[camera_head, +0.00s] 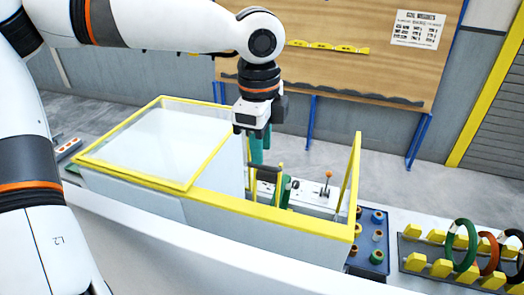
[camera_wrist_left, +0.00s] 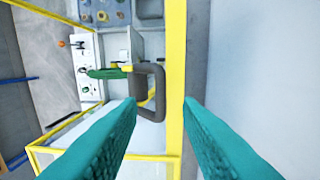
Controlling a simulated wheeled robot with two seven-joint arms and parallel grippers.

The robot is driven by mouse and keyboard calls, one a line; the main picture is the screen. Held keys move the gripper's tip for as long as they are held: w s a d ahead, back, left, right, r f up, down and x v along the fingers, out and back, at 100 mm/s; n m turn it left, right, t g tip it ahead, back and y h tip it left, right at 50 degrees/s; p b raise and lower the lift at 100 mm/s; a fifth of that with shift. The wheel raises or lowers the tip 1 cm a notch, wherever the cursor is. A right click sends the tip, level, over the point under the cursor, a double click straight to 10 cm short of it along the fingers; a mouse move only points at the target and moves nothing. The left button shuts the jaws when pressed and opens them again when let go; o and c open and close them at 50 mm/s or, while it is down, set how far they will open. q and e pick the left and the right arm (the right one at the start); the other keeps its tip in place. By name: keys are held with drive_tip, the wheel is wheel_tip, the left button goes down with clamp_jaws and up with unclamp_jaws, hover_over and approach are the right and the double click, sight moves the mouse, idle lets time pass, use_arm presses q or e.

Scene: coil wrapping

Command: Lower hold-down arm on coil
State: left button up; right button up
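My left gripper (camera_head: 257,152) hangs over the yellow-edged machine enclosure, its teal fingers pointing down. In the left wrist view my left gripper (camera_wrist_left: 159,99) is open, with nothing visibly clamped. A dark grey loop handle (camera_wrist_left: 150,92) is beyond the fingertips, beside a yellow frame bar; it also shows just below the gripper in the head view (camera_head: 264,169). Whether the fingers touch it I cannot tell. A green coil (camera_head: 284,191) stands inside the machine, partly hidden; it appears edge-on in the left wrist view (camera_wrist_left: 108,73). I cannot clearly identify the hold-down arm. My right gripper is not in view.
The clear yellow-framed cover (camera_head: 150,140) lies left of the opening, and an upright yellow panel edge (camera_head: 355,180) bounds it right. An orange-knobbed lever (camera_head: 328,176) stands inside. A blue parts tray (camera_head: 370,248) and a rack with coils (camera_head: 440,268) are farther right.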

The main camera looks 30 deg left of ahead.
use_arm(q)
drive_tip(key=shift+w+f, duration=0.2)
drive_tip(key=shift+f, duration=0.95)
drive_tip(key=shift+s+f, duration=0.2)
drive_tip(key=shift+f, duration=0.2)
drive_tip(key=shift+w, duration=0.1)
clamp_jaws()
